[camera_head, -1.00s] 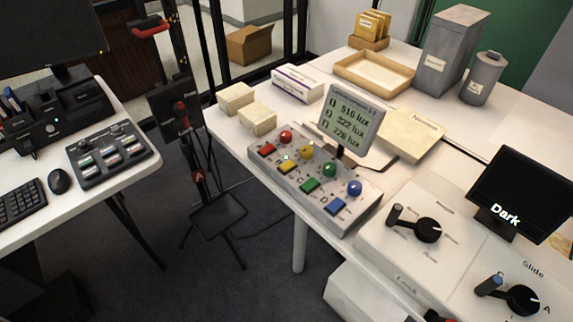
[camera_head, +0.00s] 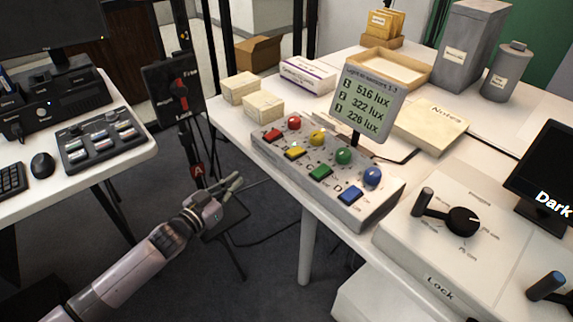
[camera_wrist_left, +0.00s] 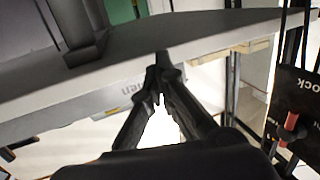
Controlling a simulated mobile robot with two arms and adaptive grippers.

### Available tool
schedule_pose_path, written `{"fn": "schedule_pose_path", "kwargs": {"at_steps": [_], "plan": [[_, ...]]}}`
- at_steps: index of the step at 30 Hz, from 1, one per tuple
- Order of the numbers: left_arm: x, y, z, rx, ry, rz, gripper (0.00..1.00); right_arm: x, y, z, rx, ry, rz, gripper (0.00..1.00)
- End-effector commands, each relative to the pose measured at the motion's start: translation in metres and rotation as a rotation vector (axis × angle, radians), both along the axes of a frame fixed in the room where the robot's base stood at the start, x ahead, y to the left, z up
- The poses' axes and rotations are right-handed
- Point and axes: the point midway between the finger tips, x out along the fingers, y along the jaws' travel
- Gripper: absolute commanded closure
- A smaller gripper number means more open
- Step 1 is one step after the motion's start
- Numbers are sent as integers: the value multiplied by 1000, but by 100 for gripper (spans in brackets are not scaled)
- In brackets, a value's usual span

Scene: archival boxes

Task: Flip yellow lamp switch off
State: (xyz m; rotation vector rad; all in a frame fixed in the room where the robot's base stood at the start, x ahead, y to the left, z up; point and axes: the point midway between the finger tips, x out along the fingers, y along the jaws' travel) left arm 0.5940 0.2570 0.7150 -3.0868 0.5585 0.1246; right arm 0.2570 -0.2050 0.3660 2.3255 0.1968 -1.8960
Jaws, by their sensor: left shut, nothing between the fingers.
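The lamp switch box (camera_head: 340,207) lies along the front edge of the white table. It has red, yellow, green and blue lamps, each with a coloured rocker switch in front. The yellow switch (camera_head: 295,153) sits between the red and green ones, below the yellow lamp (camera_head: 317,138). My left gripper (camera_head: 234,182) is in front of the table, left of the box and apart from it. In the left wrist view its fingers (camera_wrist_left: 161,68) are closed together and empty, with a table edge beyond them. My right gripper is not in view.
A lux display (camera_head: 368,103) stands behind the box. A lock panel with a black knob (camera_head: 462,221) and a dark screen (camera_head: 546,175) are at the right. Cream blocks (camera_head: 263,106) sit at the left table corner. A stand with a red lever (camera_head: 181,90) rises behind my left gripper.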

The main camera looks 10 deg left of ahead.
Motion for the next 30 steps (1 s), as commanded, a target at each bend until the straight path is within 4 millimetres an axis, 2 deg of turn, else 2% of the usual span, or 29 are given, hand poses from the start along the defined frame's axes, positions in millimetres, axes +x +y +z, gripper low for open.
{"fn": "schedule_pose_path", "kwargs": {"at_steps": [1,4,6,10,15,23,30], "plan": [[-1,-14,23,-19,-61,-54,100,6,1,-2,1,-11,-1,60],[-10,-39,68,-61,-143,-144,100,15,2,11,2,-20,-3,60],[-19,-53,92,-84,-185,-198,100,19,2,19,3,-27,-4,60],[-34,-71,120,-113,-229,-269,100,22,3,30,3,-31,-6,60],[-42,-79,133,-124,-248,-300,100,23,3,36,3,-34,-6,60],[-41,-79,134,-125,-247,-299,100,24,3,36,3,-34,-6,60],[-31,-86,136,-127,-249,-297,100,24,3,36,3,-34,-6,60]]}}
